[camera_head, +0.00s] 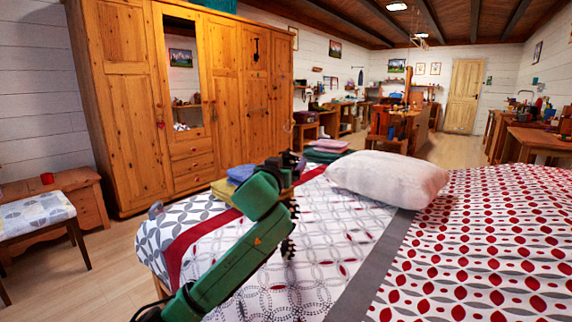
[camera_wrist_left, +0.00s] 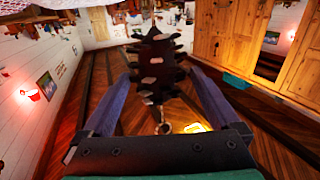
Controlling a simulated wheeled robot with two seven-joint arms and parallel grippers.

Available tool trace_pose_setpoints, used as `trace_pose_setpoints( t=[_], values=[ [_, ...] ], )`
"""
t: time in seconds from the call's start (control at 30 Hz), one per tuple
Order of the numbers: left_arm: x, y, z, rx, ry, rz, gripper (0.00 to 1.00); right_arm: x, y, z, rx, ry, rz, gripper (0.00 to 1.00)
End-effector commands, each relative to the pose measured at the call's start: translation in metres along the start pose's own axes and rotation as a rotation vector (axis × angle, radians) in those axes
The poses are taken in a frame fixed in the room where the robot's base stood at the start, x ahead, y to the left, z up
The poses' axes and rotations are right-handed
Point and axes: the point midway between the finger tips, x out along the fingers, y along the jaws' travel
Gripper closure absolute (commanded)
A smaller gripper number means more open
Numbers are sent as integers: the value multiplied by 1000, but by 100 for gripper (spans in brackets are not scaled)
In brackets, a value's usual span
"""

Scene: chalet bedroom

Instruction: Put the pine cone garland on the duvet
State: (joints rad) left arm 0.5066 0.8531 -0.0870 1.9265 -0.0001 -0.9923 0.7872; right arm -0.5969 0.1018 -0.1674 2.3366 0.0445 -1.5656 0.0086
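The pine cone garland (camera_head: 291,247) is dark and spiky. In the head view it hangs beside my left forearm, over the patterned bed, partly hidden by the arm. In the left wrist view its dark cones (camera_wrist_left: 157,68) sit between the two fingers. The duvet (camera_head: 470,245), white with red and grey patterns, is spread over the bed. I cannot tell whether the garland's lower end touches it. My right gripper is not in view.
A white pillow (camera_head: 388,178) lies on the bed. Folded cloths (camera_head: 226,188) are stacked at its far left edge. A wooden wardrobe (camera_head: 115,100) stands behind, and a cushioned stool (camera_head: 36,216) is at left. The duvet's right and front areas are clear.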

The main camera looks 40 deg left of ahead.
Motion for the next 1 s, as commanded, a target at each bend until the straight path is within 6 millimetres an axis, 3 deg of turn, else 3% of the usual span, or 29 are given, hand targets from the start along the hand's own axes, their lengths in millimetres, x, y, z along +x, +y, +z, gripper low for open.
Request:
trace_pose_setpoints(
  t=[0.17,0.23,0.53,0.7,1.0],
  values=[
    [0,0,-5,0,1,-1,4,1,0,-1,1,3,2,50],
    [-10,1,-2,0,-1,2,4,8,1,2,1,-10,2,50],
    [-87,1,-1,-2,0,3,4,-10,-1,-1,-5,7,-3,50],
    [-115,0,-2,-2,-1,1,4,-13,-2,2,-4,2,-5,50],
    [-120,0,-3,0,0,-1,4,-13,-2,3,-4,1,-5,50]
  ],
)
